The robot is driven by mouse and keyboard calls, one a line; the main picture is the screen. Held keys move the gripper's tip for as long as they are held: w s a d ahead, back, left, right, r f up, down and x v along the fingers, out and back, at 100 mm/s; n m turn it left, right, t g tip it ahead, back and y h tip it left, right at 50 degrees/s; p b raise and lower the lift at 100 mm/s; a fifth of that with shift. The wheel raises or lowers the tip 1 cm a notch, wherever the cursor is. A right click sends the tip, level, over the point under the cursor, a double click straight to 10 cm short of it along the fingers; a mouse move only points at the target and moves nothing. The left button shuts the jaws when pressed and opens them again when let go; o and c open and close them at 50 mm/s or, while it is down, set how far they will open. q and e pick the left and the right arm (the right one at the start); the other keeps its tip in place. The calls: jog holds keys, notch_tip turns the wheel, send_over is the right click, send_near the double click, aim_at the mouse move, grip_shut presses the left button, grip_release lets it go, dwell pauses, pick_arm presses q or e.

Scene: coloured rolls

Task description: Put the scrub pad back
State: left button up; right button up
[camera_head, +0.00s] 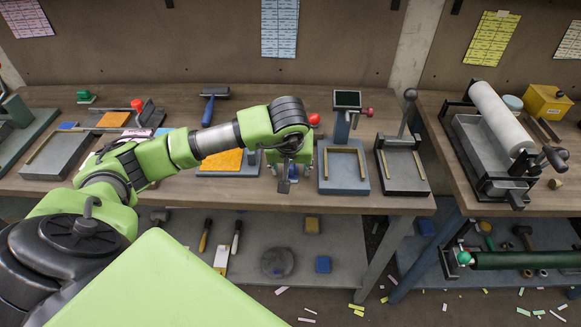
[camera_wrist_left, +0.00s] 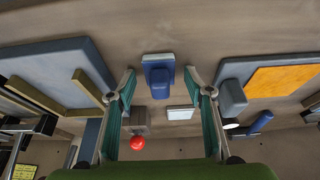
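A small blue block on a pale base (camera_wrist_left: 159,82), which may be the scrub pad, lies on the bench in the left wrist view, framed between my left fingertips. It does not seem to be touched. My left gripper (camera_head: 285,183) points down near the bench's front edge, between two grey trays. Its two green-padded fingers stand apart in the left wrist view (camera_wrist_left: 160,92), with nothing gripped. In the head view the gripper mostly hides the blue block. My right gripper is not in view.
A tray with an orange sheet (camera_head: 222,172) stands left of the gripper; a tray with wooden strips (camera_head: 342,184) stands close right. A red knob (camera_head: 314,119) is behind. The lower shelf holds a blue block (camera_head: 323,265), a yellow block (camera_head: 312,225) and brushes.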

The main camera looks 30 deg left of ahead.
pick_arm(q)
jog(key=v, duration=1.2)
